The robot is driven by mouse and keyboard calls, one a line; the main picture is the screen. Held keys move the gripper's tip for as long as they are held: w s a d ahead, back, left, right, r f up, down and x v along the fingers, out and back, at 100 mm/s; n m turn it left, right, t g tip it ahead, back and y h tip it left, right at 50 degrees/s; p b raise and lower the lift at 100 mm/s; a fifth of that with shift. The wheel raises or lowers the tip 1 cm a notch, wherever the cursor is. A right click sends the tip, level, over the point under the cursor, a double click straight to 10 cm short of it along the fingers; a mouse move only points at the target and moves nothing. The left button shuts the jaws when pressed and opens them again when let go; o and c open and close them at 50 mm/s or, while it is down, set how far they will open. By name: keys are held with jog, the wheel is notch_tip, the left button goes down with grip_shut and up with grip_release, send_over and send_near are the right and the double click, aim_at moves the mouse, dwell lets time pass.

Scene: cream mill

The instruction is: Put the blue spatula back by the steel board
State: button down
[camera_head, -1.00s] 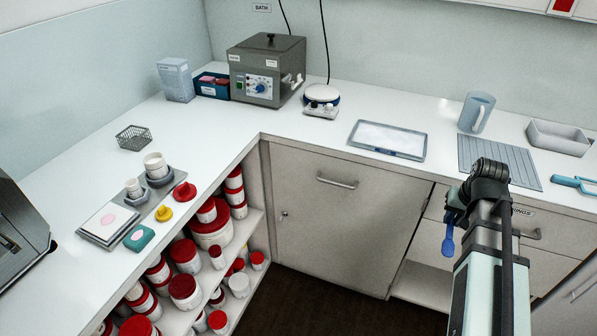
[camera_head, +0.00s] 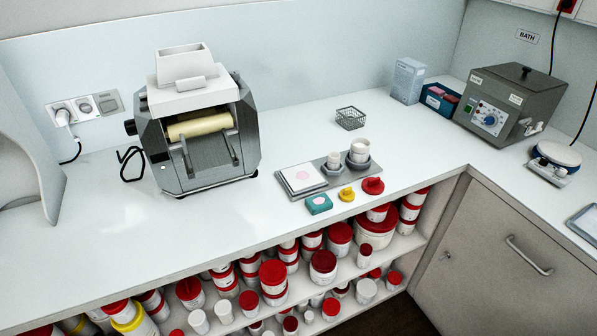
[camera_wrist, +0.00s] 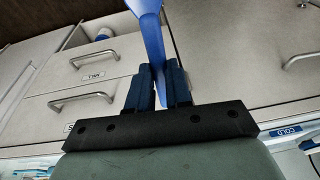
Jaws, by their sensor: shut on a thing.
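The blue spatula (camera_wrist: 150,25) shows in the wrist view, upright between my fingers and running out of the top of the picture. My gripper (camera_wrist: 158,75) is shut on it, its two dark blue fingers on either side. Behind the spatula are pale drawer and cabinet fronts. The head view shows neither my gripper nor the spatula. A flat, pale, grey-rimmed board (camera_head: 584,222) is cut off at the right edge of the head view; I cannot tell whether it is the steel board.
The roller mill (camera_head: 195,130) stands on the white counter at left. A grey tray (camera_head: 352,178) with white jars, a balance (camera_head: 552,162) and a grey bath (camera_head: 512,105) stand further right. Red-lidded tubs fill the shelves below. The counter front left of the tray is clear.

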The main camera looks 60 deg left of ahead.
jog(key=shift+s+d+r+m, duration=0.1)
jog(key=shift+s+m, duration=0.1)
jog(key=shift+m, duration=0.4)
jog(key=w+a+r+m, duration=0.1)
jog(key=w+r, duration=0.1)
jog(key=r, duration=0.5)
jog(key=w+a+r+m, duration=0.1)
jog(key=w+r, duration=0.1)
jog(key=r, duration=0.5)
jog(key=n+g, duration=0.2)
jog(key=n, duration=0.1)
send_over(305, 156)
jog(key=shift+g+h, duration=0.3)
jog(key=shift+d+f, duration=0.1)
jog(key=shift+f, duration=4.55)
